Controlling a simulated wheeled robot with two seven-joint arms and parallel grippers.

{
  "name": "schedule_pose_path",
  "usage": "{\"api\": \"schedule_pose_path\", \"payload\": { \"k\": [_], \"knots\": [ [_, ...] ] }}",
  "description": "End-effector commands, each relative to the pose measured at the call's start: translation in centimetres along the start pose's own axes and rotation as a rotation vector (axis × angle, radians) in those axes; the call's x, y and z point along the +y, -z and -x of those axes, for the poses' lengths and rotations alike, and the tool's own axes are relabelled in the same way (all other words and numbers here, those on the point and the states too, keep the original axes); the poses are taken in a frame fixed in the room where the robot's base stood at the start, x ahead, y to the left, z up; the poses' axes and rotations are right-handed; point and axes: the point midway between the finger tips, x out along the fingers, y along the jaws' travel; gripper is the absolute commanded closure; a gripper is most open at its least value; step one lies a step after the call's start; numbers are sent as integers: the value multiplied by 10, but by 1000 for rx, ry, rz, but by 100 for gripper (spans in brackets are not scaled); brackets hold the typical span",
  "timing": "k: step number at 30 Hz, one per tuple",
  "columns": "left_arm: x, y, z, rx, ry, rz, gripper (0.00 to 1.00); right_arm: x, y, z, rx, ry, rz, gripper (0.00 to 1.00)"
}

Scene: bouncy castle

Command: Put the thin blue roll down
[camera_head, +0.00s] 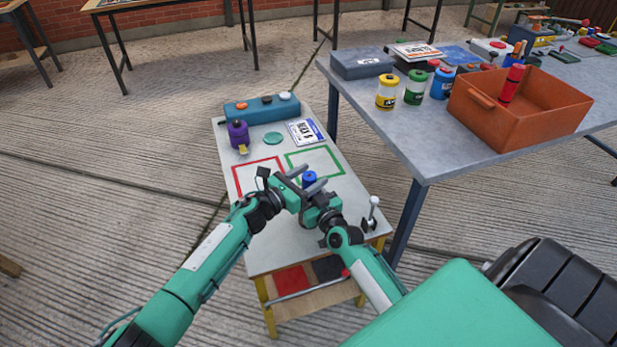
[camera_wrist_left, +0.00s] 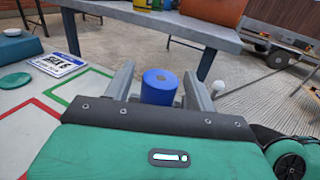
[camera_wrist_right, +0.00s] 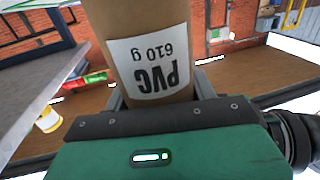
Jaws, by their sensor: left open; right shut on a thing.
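The thin blue roll (camera_head: 309,178) stands upright between my two grippers in the camera_head view, over the small table. In the left wrist view the blue roll (camera_wrist_left: 159,87) shows its top with a hole, between the spread fingers of my left gripper (camera_wrist_left: 159,90). My left gripper (camera_head: 306,179) is open around it; contact cannot be told. My right gripper (camera_wrist_right: 160,95) is shut on a tan wrapped part (camera_wrist_right: 148,22) with a white "PVC 610 g" label, apparently the same roll. Its fingertips are largely hidden in the camera_head view.
The small table (camera_head: 273,258) carries a red outlined square (camera_head: 259,160), a green outlined square (camera_head: 315,150), a purple object (camera_head: 238,134), a teal disc (camera_head: 273,138), a label card (camera_head: 305,132) and a button box (camera_head: 262,109). A larger table with an orange crate (camera_head: 520,122) stands at right.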

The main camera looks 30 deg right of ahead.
Motion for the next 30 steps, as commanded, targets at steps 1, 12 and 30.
{"api": "schedule_pose_path", "payload": {
  "k": [1, 12, 30],
  "knots": [
    [0, 0, 0, 0, 0, 0, 44, 0, 0, 0, -1, 0, 0, 81],
    [1, -2, 30, 1, -1, -2, 44, 0, 0, 0, -1, 0, 0, 81],
    [0, -3, 115, -1, 1, -1, 44, 0, 0, 0, -1, 0, 0, 81]
  ]
}}
